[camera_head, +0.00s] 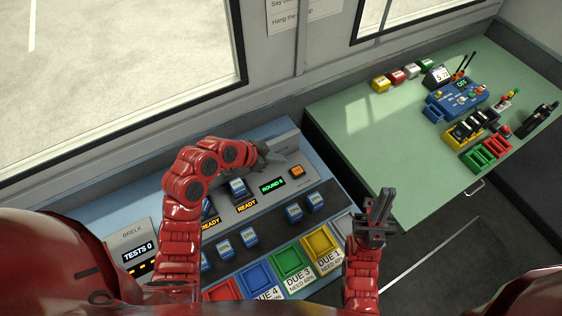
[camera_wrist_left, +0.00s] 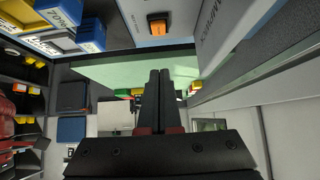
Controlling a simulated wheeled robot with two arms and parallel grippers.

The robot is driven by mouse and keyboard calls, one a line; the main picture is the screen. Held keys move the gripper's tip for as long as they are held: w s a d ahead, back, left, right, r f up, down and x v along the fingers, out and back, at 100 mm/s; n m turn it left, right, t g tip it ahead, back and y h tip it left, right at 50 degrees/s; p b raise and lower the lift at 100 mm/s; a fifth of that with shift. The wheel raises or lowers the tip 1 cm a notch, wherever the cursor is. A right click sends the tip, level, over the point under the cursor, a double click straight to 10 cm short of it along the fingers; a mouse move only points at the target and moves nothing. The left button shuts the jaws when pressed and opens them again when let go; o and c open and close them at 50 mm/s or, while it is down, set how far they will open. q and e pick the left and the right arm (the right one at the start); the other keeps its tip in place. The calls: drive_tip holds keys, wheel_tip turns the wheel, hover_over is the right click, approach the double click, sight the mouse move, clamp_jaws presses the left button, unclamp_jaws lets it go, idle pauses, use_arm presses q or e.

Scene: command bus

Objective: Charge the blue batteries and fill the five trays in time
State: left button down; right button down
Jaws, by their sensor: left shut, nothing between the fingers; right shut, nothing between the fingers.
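Several blue batteries lie on the blue bench in the head view, two of them at right (camera_head: 294,211) (camera_head: 316,202). One battery (camera_head: 237,188) stands in the grey charger panel, above a display reading READY. Along the front edge are a red tray (camera_head: 222,291), blue tray (camera_head: 258,277), green tray (camera_head: 287,262), yellow tray (camera_head: 322,243) and a partly hidden white tray (camera_head: 344,225). The trays show no battery inside. My left gripper (camera_head: 287,166) is shut and empty above the panel's far side. My right gripper (camera_head: 384,205) is shut and empty, right of the trays.
An orange button (camera_head: 296,171) is near my left gripper; it also shows in the left wrist view (camera_wrist_left: 157,25). A green display reads ROUND. A green table (camera_head: 370,140) at right holds coloured blocks, a blue device (camera_head: 458,98) and small trays. A window wall stands behind.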

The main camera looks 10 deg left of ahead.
use_arm(q)
drive_tip(key=b, duration=0.2)
hover_over(301, 169)
drive_tip(key=s+a, duration=0.2)
drive_tip(key=a, duration=0.1)
drive_tip(key=f, duration=0.5)
drive_tip(key=shift+w+d+f, duration=0.1)
drive_tip(key=shift+d+f, duration=0.15)
drive_tip(key=shift+f, duration=0.15)
wheel_tip(301, 169, down, 2)
drive_tip(key=shift+w+f+b, duration=0.1)
drive_tip(key=shift+f+b, duration=0.15)
drive_tip(key=shift+b, duration=0.2)
drive_tip(key=shift+f, duration=0.65)
